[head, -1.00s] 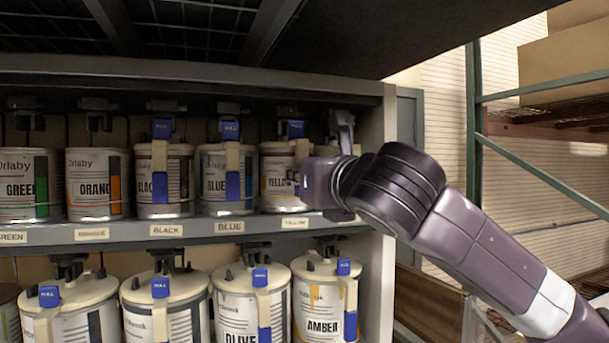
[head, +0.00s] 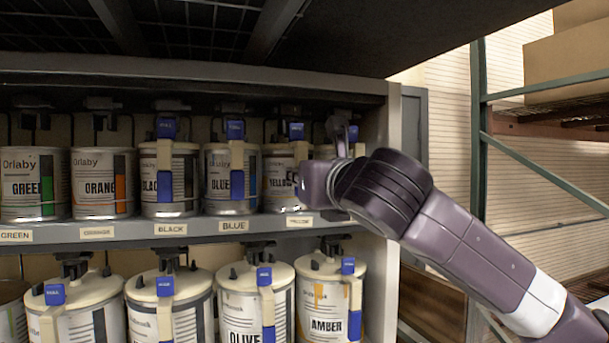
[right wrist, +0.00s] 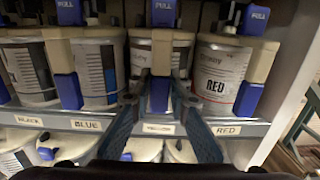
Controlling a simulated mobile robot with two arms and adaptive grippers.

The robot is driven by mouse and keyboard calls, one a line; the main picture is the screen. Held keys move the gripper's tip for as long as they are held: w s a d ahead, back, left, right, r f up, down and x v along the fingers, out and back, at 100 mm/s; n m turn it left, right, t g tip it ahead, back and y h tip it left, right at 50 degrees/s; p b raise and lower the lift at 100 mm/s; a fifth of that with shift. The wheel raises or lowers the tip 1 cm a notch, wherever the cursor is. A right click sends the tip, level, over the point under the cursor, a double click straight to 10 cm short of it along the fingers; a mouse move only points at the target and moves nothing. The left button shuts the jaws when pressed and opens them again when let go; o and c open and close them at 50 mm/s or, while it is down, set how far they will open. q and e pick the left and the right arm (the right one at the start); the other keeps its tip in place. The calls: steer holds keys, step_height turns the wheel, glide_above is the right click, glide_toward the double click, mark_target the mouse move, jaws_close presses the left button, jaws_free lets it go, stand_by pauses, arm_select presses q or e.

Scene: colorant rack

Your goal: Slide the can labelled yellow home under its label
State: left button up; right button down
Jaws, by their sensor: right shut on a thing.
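The yellow can (head: 277,181) is white with a cream strap and blue tabs. It stands on the upper shelf between the blue can and the red can. Its yellow label (head: 300,221) is on the shelf edge below it. In the right wrist view the can (right wrist: 139,60) is roughly in line above its label (right wrist: 158,128). My right gripper (right wrist: 159,102) is shut on the can's lower blue tab (right wrist: 159,92), one finger on each side. My right wrist hides the can's right side in the head view. How deep the can sits is hard to tell. My left gripper is out of view.
The blue can (head: 221,178) stands close on the left, and the red can (right wrist: 217,75) close on the right. The rack's side post (head: 380,130) is just beyond. Several cans, including amber (head: 322,300), stand on the lower shelf. Open room lies right of the rack.

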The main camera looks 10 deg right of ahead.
steer(key=shift+s+r, duration=0.1)
steer(key=shift+r, duration=0.2)
steer(key=c, duration=1.7)
jaws_free()
steer(key=shift+s+f, duration=0.1)
steer(key=shift+c, duration=0.2)
steer(key=shift+f, duration=0.3)
steer(key=s+d, duration=0.2)
steer(key=s, duration=0.9)
steer(key=shift+s+d, duration=0.15)
steer(key=shift+s, duration=0.25)
